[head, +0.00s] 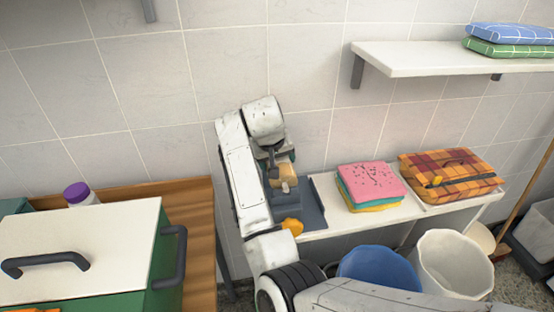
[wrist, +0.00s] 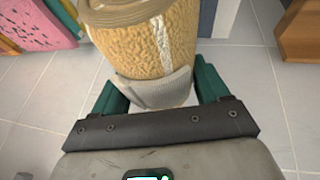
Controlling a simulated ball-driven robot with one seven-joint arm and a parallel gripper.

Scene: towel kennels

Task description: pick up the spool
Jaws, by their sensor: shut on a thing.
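In the head view the spool (head: 286,176) shows as a small tan shape below my gripper (head: 274,152), over the blue-grey tray (head: 312,213) on the white bench. My arm hides part of the tray, and I cannot tell the gap beneath the spool.
Folded pink, green and yellow towels (head: 371,183) and a plaid orange bundle (head: 450,175) lie right of the tray. A wall shelf (head: 415,60) holds folded cloths. A blue bucket (head: 378,267) and white bin (head: 450,262) stand in front. A white-lidded green box (head: 85,245) is at left.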

